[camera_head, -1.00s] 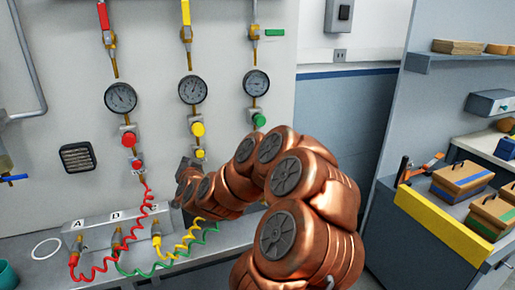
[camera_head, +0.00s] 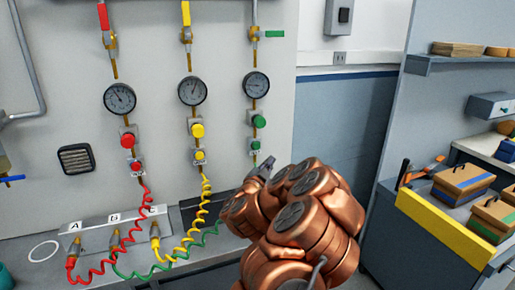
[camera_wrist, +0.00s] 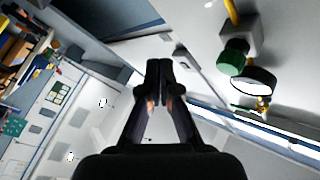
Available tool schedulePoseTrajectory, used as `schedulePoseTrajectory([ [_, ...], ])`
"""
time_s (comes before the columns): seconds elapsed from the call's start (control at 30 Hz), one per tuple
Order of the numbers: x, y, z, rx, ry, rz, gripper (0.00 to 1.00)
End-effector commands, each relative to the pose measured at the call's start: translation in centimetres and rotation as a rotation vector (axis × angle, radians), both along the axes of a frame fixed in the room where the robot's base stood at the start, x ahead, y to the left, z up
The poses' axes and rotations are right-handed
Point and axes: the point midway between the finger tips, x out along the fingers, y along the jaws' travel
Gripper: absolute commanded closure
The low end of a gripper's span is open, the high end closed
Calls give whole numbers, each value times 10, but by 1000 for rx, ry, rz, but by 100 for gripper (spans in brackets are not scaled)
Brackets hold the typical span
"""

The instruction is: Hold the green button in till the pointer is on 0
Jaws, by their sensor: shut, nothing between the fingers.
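A large green button (camera_head: 259,121) sits on the right-hand line of the wall panel, below a round gauge (camera_head: 256,85). A smaller green button (camera_head: 255,145) sits under it. The gauge's pointer is too small to read in the head view. My gripper (camera_head: 266,166) is below and slightly right of the small button, apart from both. In the wrist view my gripper (camera_wrist: 158,66) is shut and empty, its tips together. The large green button (camera_wrist: 232,63) stands to the right of the tips there, clear of them, with the gauge (camera_wrist: 258,82) beside it.
Red (camera_head: 128,140) and yellow (camera_head: 197,131) buttons with their own gauges are to the left. Coiled red, yellow and green hoses (camera_head: 182,249) run near the bench. A yellow-edged bench (camera_head: 442,226) with boxes stands at the right.

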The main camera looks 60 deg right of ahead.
Motion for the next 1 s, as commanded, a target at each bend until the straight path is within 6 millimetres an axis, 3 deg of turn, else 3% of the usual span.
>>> schedulePoseTrajectory([
  [0.23, 7, -4, 2, -1, -1, 2, 100],
  [1.0, 67, -43, 0, -2, 1, 2, 100],
])
